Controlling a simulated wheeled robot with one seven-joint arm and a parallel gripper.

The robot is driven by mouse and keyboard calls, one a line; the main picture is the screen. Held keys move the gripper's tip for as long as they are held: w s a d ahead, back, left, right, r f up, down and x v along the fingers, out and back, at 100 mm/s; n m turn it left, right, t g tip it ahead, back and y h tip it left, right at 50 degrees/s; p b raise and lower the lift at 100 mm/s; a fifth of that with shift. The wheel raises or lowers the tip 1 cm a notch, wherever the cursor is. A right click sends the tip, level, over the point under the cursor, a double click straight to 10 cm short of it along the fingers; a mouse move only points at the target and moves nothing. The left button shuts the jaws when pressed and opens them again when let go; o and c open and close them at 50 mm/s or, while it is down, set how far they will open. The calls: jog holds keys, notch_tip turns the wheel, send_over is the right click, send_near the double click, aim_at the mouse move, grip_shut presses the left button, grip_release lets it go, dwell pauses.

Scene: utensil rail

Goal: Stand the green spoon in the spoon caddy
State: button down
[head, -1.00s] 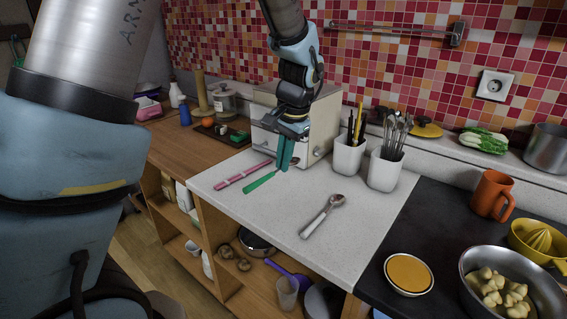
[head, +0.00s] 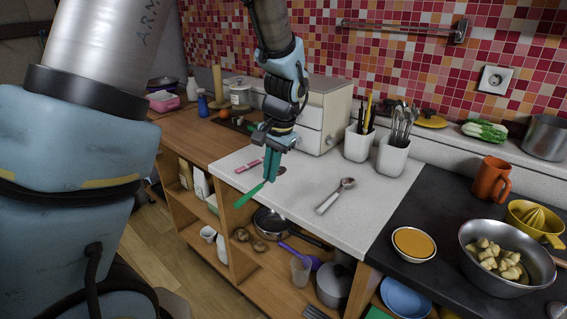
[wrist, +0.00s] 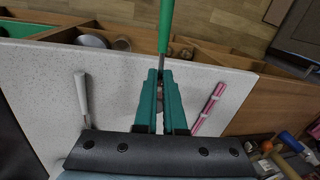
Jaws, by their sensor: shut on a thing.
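My gripper (head: 270,178) points down, shut on the green spoon (head: 248,195) near its bowl end. The spoon's green handle (wrist: 166,25) sticks out beyond the fingers past the counter's front edge. In the wrist view its bowl end is mostly hidden between the fingers. Two white caddies stand at the back of the white counter: the right one (head: 392,158) holds several metal spoon-like utensils, the left one (head: 357,145) holds black and yellow sticks. My gripper is in front and left of both, apart from them.
A metal spoon (head: 334,195) lies on the white counter (head: 325,225) right of my gripper, and a pink-handled utensil (head: 249,165) lies to its left. A cream drawer box (head: 325,120) stands behind. Bowls and an orange mug (head: 490,180) are on the dark counter.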

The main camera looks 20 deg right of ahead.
jog(key=w+a+f+n, duration=0.1)
jog(key=a+f+n, duration=0.2)
jog(key=a+f, duration=0.3)
jog(key=w+a+f+n+g, duration=0.1)
jog(key=a+f+n, duration=0.3)
jog(key=a, duration=0.9)
jog(key=w+a+f+n+y, duration=0.1)
jog(key=w+a+f+n, duration=0.2)
jog(key=a+f, duration=0.5)
jog(key=shift+w+a+n+g, duration=0.25)
jog(key=shift+a+n+g, duration=0.15)
jog(key=shift+a, duration=0.6)
jog(key=shift+f, duration=0.1)
